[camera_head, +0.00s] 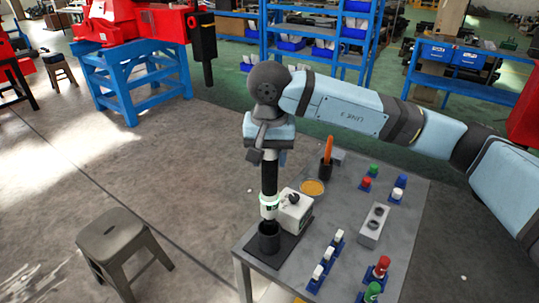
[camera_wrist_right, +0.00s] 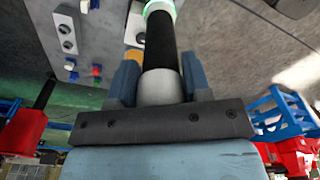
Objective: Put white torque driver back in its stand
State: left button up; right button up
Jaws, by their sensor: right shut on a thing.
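My right gripper (camera_head: 268,148) is shut on the torque driver (camera_head: 269,178) and holds it upright by its top end. The driver has a long black body, a glowing green ring and a white section lower down. Its lower tip is at or just above the mouth of a black cylindrical stand (camera_head: 269,243); I cannot tell whether it is inside. In the right wrist view the driver (camera_wrist_right: 160,45) runs away between the two blue-grey fingers (camera_wrist_right: 160,88), its pale end between them. My left gripper is not in view.
A white box with a black knob (camera_head: 294,211) stands right beside the driver on the grey table (camera_head: 335,205). Behind are an orange-filled dish (camera_head: 312,188) and an orange-handled tool (camera_head: 328,150). Several coloured pieces and a grey block (camera_head: 373,225) occupy the right. A stool (camera_head: 120,235) stands left.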

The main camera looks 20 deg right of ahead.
aim_at(270, 187)
jog(key=shift+f+b, duration=0.5)
jog(key=shift+f, duration=0.15)
jog(key=shift+f+b, duration=0.95)
jog(key=shift+f, duration=0.05)
jog(key=shift+f+b, duration=0.65)
jog(key=shift+f, duration=0.1)
jog(key=shift+f+b, duration=0.8)
jog(key=shift+f, duration=0.05)
jog(key=shift+f+b, duration=0.5)
jog(key=shift+f, duration=0.1)
jog(key=shift+f+b, duration=0.5)
jog(key=shift+f, duration=0.05)
jog(key=o, duration=1.3)
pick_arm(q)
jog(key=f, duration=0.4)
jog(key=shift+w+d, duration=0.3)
pick_arm(e)
jog(key=shift+o, duration=0.2)
